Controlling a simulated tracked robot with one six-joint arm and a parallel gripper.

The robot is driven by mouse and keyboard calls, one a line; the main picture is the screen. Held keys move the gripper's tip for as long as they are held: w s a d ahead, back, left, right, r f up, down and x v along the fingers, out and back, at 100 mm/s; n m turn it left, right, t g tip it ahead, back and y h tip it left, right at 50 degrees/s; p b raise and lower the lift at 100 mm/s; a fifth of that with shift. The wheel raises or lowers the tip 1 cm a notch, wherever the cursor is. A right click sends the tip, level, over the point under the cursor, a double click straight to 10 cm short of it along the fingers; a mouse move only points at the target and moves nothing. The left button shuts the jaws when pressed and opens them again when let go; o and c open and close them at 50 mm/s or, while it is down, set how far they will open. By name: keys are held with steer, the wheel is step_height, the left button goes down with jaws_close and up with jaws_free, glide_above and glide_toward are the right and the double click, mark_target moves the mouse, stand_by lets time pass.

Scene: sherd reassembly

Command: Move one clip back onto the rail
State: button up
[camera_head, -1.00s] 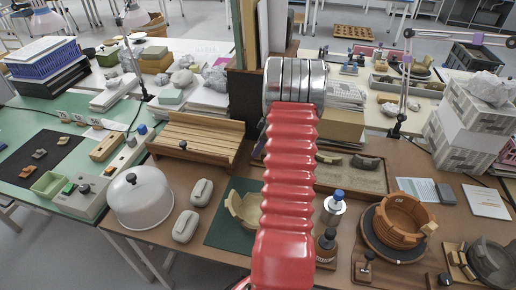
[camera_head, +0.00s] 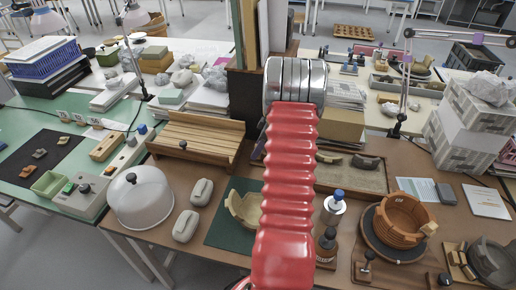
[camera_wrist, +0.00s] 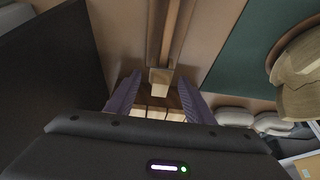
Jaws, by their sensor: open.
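In the wrist view a brown wooden bar, which looks like the rail (camera_wrist: 172,30), runs down from the top edge. A pale wooden block (camera_wrist: 160,82), possibly a clip, sits at its lower end, just beyond my fingertips. My gripper (camera_wrist: 158,92) is open, its two purple fingers apart on either side of the view's middle. Pale wooden pieces show between the fingers; I cannot tell whether they are clips. In the head view my red arm hides the gripper and most of this area.
A green mat (camera_head: 222,231) carries a beige broken bowl (camera_head: 243,210). A slatted wooden rack (camera_head: 200,135) stands behind, with a clear dome (camera_head: 140,200) to its left. A sand tray (camera_head: 350,177) lies right of my arm. A dark upright block (camera_wrist: 50,65) is close on the left in the wrist view.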

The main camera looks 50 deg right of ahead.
steer(key=v, duration=1.3)
steer(key=shift+r, duration=0.3)
steer(key=shift+s, duration=0.15)
steer(key=shift+d, duration=0.1)
stand_by(0.3)
steer(key=s+a+f+m+g, duration=0.1)
steer(key=s+a+f+m, duration=0.25)
steer(key=m, duration=0.35)
steer(key=s+a+r, duration=0.1)
steer(key=a+r, duration=0.4)
steer(key=a, duration=1.1)
steer(key=s+a+r+n+t+h, duration=0.1)
steer(key=a+r, duration=0.5)
steer(key=a, duration=1)
steer(key=s+a+r+n+t, duration=0.1)
steer(key=s+a+r, duration=0.2)
steer(key=a, duration=1.3)
step_height(320, 180, up, 3)
steer(key=shift+s+r+h, duration=0.15)
steer(key=shift+s+h, duration=0.05)
steer(key=shift+h, duration=0.2)
